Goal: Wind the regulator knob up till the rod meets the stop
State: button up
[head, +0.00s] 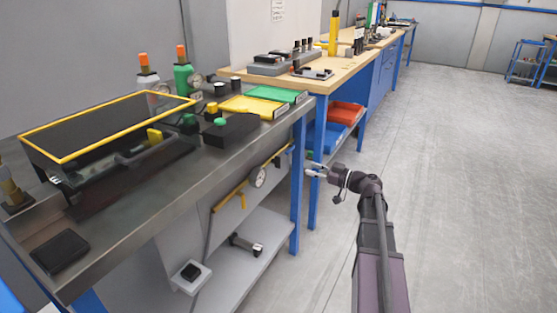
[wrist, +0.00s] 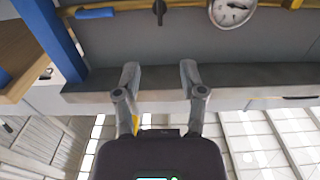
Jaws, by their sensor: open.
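A yellow pipe (head: 245,184) runs along the bench front below its top, with a round white gauge (head: 258,177) on it. In the wrist view, the gauge (wrist: 232,10) is at the top right, and a small dark part (wrist: 159,10) is on the pipe beside it. I cannot tell whether that is the regulator knob. On the bench, a grey cylinder-like device (head: 135,152) lies under a yellow-edged guard (head: 65,159); its rod and stop are not clear. My gripper (head: 315,170) is open and empty, right of the gauge and apart from it.
The steel bench (head: 150,205) has blue legs and a lower shelf (head: 245,262). A blue post (wrist: 52,40) is at the wrist view's left. A wooden workbench (head: 345,70) stands behind, with red and blue bins beneath. The floor (head: 450,150) at right is clear.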

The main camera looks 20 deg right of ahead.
aim_at(278, 157)
jog(key=x, duration=1.3)
jog(key=shift+w+a, duration=0.25)
grip_shut()
jog(key=shift+s, duration=0.1)
